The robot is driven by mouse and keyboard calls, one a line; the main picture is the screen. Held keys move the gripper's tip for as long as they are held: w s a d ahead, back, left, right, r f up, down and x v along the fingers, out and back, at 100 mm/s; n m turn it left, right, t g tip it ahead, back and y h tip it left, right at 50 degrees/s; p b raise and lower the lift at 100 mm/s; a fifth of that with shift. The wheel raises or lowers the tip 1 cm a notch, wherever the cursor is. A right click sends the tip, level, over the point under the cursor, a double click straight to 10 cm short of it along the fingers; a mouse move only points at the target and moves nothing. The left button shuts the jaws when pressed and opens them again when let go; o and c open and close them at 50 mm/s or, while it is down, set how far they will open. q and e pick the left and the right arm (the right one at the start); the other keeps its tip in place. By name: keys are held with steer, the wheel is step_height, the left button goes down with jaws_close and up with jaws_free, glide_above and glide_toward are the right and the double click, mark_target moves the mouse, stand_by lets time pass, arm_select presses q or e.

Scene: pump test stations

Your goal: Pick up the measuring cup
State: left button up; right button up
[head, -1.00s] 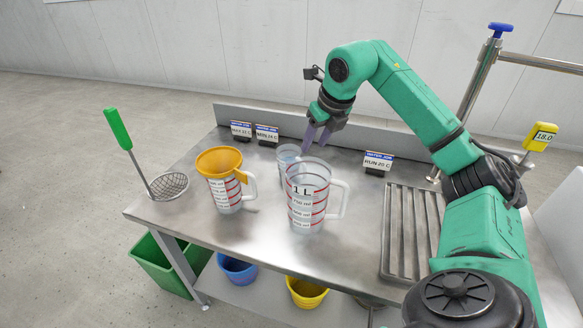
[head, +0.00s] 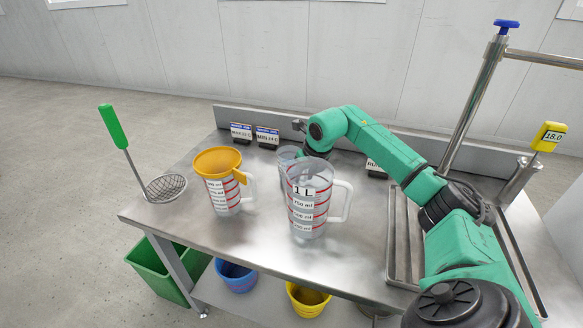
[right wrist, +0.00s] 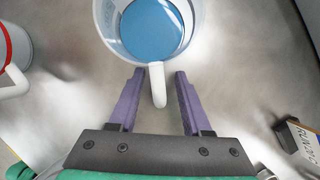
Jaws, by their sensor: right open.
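The small clear measuring cup (head: 287,154) stands upright on the steel table, partly hidden behind the large 1 L jug (head: 308,205). In the right wrist view the cup (right wrist: 125,48) shows from above, with blue inside and a white handle pointing toward my right gripper (right wrist: 160,75). The purple fingers are open, one on each side of the handle's end, with gaps to both. In the head view my right arm reaches down behind the jug, and the fingers are hidden there. My left gripper is not in view.
The 1 L jug's handle also shows at the left in the right wrist view (right wrist: 14,82). Label signs (head: 267,137) stand along the back. A slatted drain rack (head: 398,235) lies at right.

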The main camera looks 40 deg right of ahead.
jaws_close()
stand_by(1.4)
